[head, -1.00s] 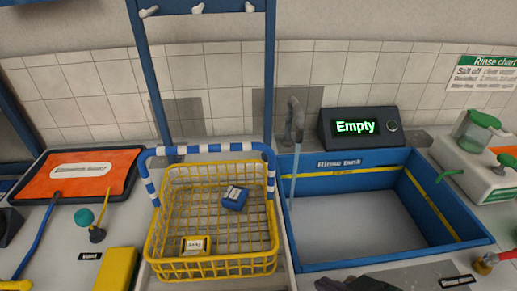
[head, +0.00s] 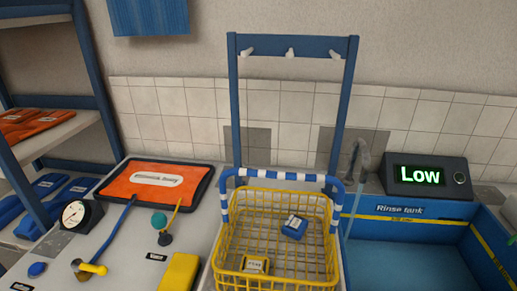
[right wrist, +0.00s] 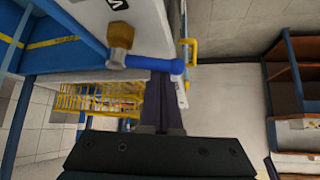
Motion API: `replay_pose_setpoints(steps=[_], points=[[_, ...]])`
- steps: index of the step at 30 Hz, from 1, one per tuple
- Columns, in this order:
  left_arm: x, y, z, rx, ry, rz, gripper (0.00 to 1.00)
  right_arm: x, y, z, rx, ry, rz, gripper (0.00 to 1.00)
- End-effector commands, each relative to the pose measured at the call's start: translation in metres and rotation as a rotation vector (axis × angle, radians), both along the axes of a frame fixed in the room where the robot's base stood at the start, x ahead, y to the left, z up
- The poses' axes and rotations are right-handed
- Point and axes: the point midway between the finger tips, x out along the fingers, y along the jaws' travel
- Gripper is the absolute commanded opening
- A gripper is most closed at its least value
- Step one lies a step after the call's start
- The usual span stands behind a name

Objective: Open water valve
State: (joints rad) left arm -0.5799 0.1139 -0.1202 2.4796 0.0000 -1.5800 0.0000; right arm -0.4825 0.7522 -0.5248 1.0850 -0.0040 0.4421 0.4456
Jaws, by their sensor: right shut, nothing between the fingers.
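In the right wrist view a brass valve (right wrist: 120,40) with a blue lever (right wrist: 155,64) sits at the counter edge, beside a partly cropped label. My right gripper (right wrist: 161,88) is shut and empty, its fingertips close to the blue lever; I cannot tell whether they touch. This valve is out of the head view. There a tap (head: 360,158) pours a stream of water (head: 353,200) at the left side of the blue rinse tank (head: 400,221). The tank display (head: 420,175) reads "Low". The tank floor looks blue. My left gripper is in neither view.
A yellow wire basket (head: 235,240) with two small blocks stands left of the tank under a blue hook frame (head: 233,100).

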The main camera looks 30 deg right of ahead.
Motion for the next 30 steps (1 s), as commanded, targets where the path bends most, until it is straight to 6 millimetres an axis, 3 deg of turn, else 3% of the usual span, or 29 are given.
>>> replay_pose_setpoints(steps=[9,30], points=[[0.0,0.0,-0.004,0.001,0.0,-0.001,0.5,-0.011,-0.006,-0.001,-0.002,0.001,0.047,0.0],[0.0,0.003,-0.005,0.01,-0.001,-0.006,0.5,-0.013,-0.007,0.0,-0.002,0.0,0.044,0.0]])
